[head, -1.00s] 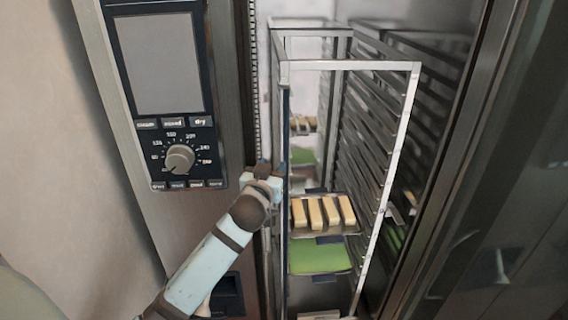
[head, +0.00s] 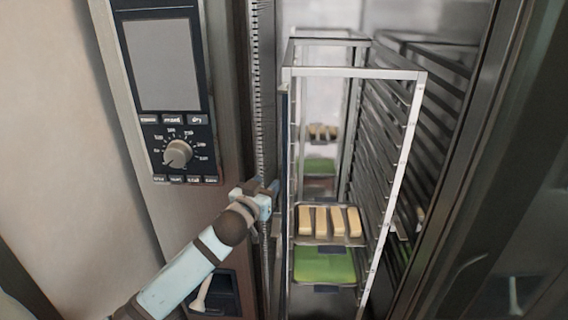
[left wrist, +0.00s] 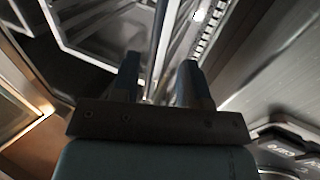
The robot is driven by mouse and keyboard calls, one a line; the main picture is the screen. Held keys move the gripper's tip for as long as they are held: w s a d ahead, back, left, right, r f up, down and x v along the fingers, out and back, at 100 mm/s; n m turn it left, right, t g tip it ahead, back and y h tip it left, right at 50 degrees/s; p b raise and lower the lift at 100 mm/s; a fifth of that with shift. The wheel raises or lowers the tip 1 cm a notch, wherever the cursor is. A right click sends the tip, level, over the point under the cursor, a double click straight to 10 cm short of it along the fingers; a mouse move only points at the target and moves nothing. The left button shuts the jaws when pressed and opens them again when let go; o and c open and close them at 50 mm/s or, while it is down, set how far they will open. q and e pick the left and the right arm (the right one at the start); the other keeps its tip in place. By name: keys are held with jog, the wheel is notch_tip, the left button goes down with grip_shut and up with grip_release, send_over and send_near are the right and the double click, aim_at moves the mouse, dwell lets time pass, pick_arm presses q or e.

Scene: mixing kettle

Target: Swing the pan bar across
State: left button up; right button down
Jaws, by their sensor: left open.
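The pan bar looks to be the thin dark upright bar (head: 283,190) along the left front post of the tall metal rack (head: 352,72) in the head view. My left gripper (head: 268,190) is at the left of this bar, at about mid-height of the rack. In the left wrist view its two dark fingers (left wrist: 160,75) are apart, and a thin bar (left wrist: 161,45) shows beyond and between them. I cannot tell whether the fingers touch it. My right gripper is not in view.
The rack stands inside an open cabinet and holds trays, one with yellow blocks (head: 329,221) and one with a green sheet (head: 325,264). A control panel with a knob (head: 177,153) is at the left. A dark door frame (head: 460,170) bounds the right.

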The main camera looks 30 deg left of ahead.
aim_at(284, 165)
pick_arm(q)
jog(key=w, duration=0.3)
jog(key=w+a+p, duration=0.1)
jog(key=w, duration=0.2)
jog(key=w+p, duration=0.1)
jog(key=w, duration=0.3)
jog(key=shift+a+r, duration=0.1)
jog(key=shift+a, duration=0.25)
jog(key=shift+w+a+p, duration=0.1)
jog(key=shift+w+p, duration=0.2)
jog(key=shift+w, duration=0.55)
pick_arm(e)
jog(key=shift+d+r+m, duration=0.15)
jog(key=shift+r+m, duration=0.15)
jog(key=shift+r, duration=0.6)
pick_arm(q)
grip_shut()
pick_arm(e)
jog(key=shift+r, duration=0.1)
